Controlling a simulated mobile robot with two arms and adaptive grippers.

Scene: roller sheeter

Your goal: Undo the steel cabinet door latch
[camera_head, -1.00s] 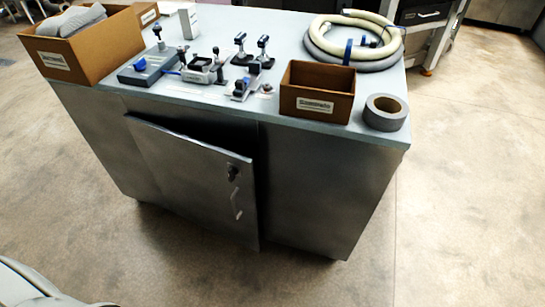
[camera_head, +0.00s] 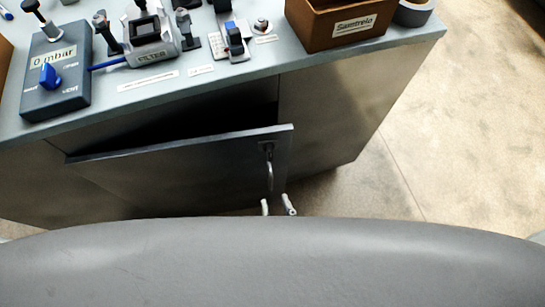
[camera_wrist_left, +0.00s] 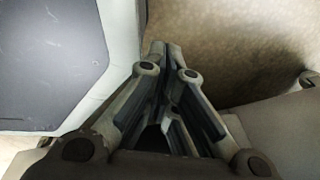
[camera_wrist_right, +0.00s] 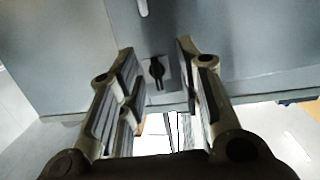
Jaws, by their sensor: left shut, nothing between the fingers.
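The steel cabinet door (camera_head: 185,172) stands ajar, with a dark gap along its top edge. Its dark latch (camera_head: 266,147) is near the upper right corner, with a pale handle (camera_head: 270,176) just below. My right gripper (camera_head: 277,207) shows only its two fingertips, apart, below the handle; my own grey body hides the rest. In the right wrist view, the open, empty right gripper (camera_wrist_right: 156,47) has its fingers either side of the latch (camera_wrist_right: 157,70) in the picture; contact does not show. My left gripper (camera_wrist_left: 165,50) is shut and empty in the left wrist view, away from the latch.
The cabinet top (camera_head: 190,82) carries a grey gauge box (camera_head: 60,95), clamps and small tools, a brown box (camera_head: 335,22) and a tape roll (camera_head: 415,10). Open floor (camera_head: 460,120) lies to the right of the cabinet.

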